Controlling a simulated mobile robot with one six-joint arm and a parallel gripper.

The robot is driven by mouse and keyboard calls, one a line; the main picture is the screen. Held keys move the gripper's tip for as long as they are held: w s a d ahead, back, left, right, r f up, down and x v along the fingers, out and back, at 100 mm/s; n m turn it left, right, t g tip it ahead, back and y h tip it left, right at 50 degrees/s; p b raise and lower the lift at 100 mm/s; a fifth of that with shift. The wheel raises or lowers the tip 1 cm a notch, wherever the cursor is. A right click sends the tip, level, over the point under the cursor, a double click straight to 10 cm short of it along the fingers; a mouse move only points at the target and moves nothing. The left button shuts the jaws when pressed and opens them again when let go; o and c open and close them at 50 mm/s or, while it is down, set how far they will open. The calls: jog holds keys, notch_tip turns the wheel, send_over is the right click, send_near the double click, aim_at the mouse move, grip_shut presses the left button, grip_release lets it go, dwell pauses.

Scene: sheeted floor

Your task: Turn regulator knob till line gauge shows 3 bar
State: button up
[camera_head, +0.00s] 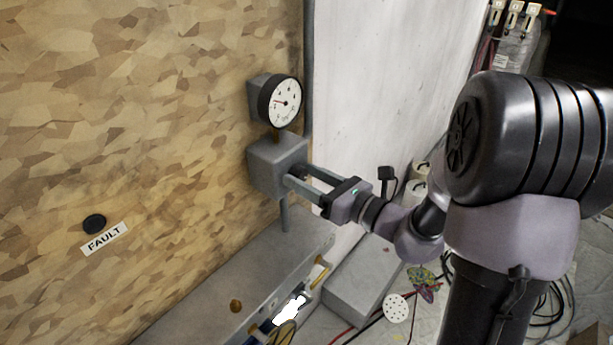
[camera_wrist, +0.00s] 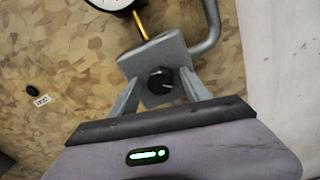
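The regulator is a grey box (camera_head: 277,165) on the chipboard wall; it also shows in the wrist view (camera_wrist: 150,58). Its black round knob (camera_wrist: 160,80) with a pale mark faces me in the wrist view. The gauge (camera_head: 285,102) sits above the box with a white dial and a red needle pointing left; the numbers are too small to read. In the wrist view only the dial's lower edge (camera_wrist: 112,3) shows. My gripper (camera_head: 300,174) reaches the box's front. In the wrist view its fingers (camera_wrist: 160,77) stand either side of the knob, with gaps visible.
A black button (camera_head: 94,224) with a FAULT label (camera_head: 104,239) is on the wall at left. A grey ledge (camera_head: 240,275) runs below the regulator. A pipe (camera_wrist: 211,25) rises beside the box. Cables and a grey block (camera_head: 370,280) lie on the floor.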

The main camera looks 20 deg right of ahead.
jog(key=v, duration=1.7)
jog(key=shift+s+p, duration=0.2)
jog(key=shift+p, duration=0.15)
jog(key=s+a+f+n+g+h+b, duration=0.35)
jog(key=s+a+f+n+g, duration=0.2)
jog(key=a+n, duration=0.4)
jog(key=s+a+f+n+g+h+b, duration=0.2)
jog(key=s+a+f+n+g+b, duration=0.35)
jog(key=n, duration=0.65)
jog(key=r+n+t+h, duration=0.1)
jog(key=r+n, duration=0.1)
jog(key=d+r+n+t+h, duration=0.1)
jog(key=r+n+h, duration=0.1)
jog(key=n, duration=0.1)
jog(key=shift+w+r, duration=0.1)
